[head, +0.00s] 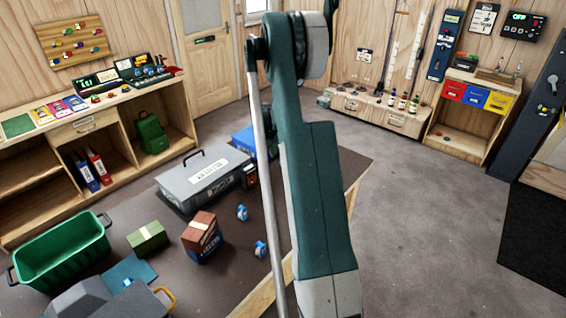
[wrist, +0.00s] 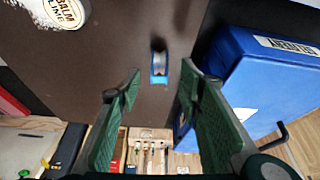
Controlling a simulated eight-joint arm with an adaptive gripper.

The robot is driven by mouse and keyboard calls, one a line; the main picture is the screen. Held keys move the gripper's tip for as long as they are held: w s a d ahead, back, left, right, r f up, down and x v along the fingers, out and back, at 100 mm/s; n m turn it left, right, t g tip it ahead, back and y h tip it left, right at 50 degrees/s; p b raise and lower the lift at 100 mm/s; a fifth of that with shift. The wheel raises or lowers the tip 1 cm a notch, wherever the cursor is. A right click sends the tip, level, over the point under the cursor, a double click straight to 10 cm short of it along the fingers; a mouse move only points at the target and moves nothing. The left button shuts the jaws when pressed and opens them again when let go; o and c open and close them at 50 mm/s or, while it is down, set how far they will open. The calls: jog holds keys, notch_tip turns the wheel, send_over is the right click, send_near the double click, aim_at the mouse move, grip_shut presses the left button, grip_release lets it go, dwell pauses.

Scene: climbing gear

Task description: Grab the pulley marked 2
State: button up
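Two small blue-and-white pulleys stand on the dark mat in the head view, one (head: 242,212) right of the brown box and one (head: 261,249) nearer me, beside my arm. No number is readable on either. In the wrist view a small blue pulley-like piece (wrist: 159,66) shows between and beyond my fingertips, on the dark surface. I cannot tell which pulley it is, and no number shows on it. My gripper (wrist: 160,76) is open with nothing between its green fingers. It is not visible in the head view, where my arm hides part of the table.
A blue case (wrist: 255,85) lies close to my right finger in the wrist view. A round labelled tin (wrist: 58,10) is at upper left. In the head view, a grey case (head: 190,188), a brown box (head: 202,237), a green crate (head: 62,250) and a green package (head: 147,238) occupy the table.

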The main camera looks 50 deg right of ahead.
jog(key=shift+x, duration=0.75)
jog(key=shift+f, duration=0.15)
jog(key=shift+x, duration=2.5)
jog(key=shift+d, duration=0.1)
jog(key=c, duration=1)
